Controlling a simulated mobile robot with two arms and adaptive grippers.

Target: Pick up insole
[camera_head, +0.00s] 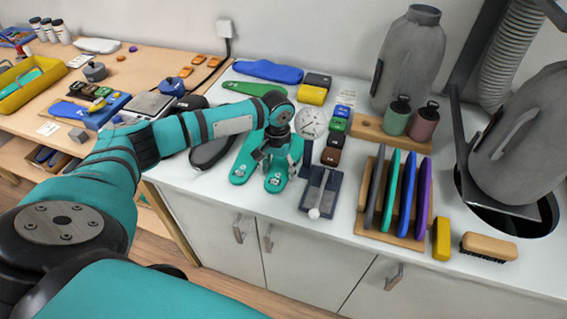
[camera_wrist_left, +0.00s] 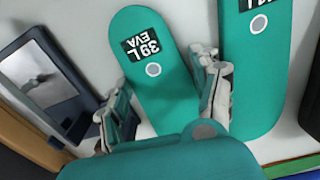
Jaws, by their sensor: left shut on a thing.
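Two flat teal insoles lie side by side on the white counter. My left gripper (camera_head: 272,158) is over the right-hand insole (camera_head: 279,177), pointing down, and is shut on it. In the left wrist view this insole (camera_wrist_left: 172,92), marked "39 L EVA", lies between the two fingers of the gripper (camera_wrist_left: 165,105); the part nearest the palm is hidden. Whether it is clear of the counter I cannot tell. The other teal insole (camera_head: 241,168) is just to the left; it also shows in the left wrist view (camera_wrist_left: 254,85). My right gripper is not in view.
A dark blue device (camera_head: 320,189) stands close right of the held insole. A wooden rack (camera_head: 372,218) of upright coloured insoles is farther right. A green insole (camera_head: 252,88) and a blue one (camera_head: 268,71) lie behind. The counter's front strip is clear.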

